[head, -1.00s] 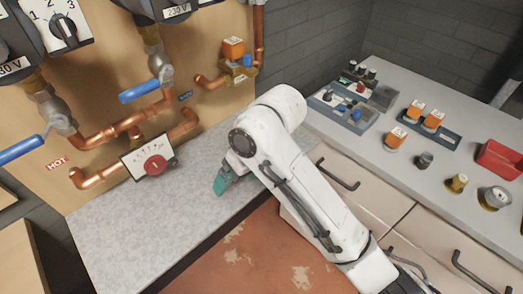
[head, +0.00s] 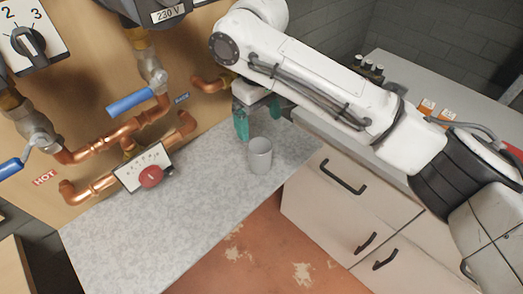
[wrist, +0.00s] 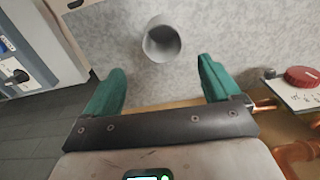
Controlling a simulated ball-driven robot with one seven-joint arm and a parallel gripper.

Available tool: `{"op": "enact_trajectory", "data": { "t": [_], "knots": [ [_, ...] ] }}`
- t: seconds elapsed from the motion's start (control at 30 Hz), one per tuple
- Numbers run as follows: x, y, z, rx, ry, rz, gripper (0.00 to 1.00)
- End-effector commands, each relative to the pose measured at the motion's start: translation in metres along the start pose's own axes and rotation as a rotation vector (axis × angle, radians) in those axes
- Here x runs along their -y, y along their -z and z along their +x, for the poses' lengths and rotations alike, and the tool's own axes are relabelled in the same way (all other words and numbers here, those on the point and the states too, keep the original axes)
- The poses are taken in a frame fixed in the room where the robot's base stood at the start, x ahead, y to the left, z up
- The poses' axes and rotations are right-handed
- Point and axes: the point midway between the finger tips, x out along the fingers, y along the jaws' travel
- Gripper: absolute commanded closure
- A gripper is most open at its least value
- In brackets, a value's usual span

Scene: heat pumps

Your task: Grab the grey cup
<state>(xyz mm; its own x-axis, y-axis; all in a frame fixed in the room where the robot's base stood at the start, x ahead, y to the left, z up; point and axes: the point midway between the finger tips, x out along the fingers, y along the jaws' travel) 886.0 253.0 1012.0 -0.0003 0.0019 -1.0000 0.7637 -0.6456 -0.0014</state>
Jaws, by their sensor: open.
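The grey cup (head: 260,156) stands upright on the speckled grey counter (head: 150,240), near its front edge in the head view. In the wrist view the cup (wrist: 162,42) shows its open rim, beyond the fingertips and roughly centred between them. My gripper (head: 255,118) hangs over the counter behind the cup in the head view, partly hidden by my arm. Its two green fingers are spread wide in the wrist view (wrist: 160,82), with nothing between them. The gripper does not touch the cup.
Copper pipes with a blue-handled valve (head: 132,104) run along the back panel (head: 75,30). A gauge with a red knob (head: 151,176) stands on the counter left of the cup. Drawers (head: 340,175) lie to the right. The front left counter is clear.

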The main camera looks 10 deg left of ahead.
Motion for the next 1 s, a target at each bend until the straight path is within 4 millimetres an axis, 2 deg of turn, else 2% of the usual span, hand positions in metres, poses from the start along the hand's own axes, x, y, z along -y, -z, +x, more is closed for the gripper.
{"op": "enact_trajectory", "data": {
  "t": [0.3, 0.57, 0.8, 1.0],
  "knots": [
    [-0.001, -0.001, 0.043, 0.005, -0.001, 0.003, 0.1],
    [0.001, -0.003, 0.062, 0.004, -0.002, 0.001, 0.1],
    [0.005, -0.007, 0.096, 0.004, -0.001, 0.002, 0.1],
    [0.005, -0.007, 0.107, 0.002, -0.001, 0.001, 0.1]
  ]
}}
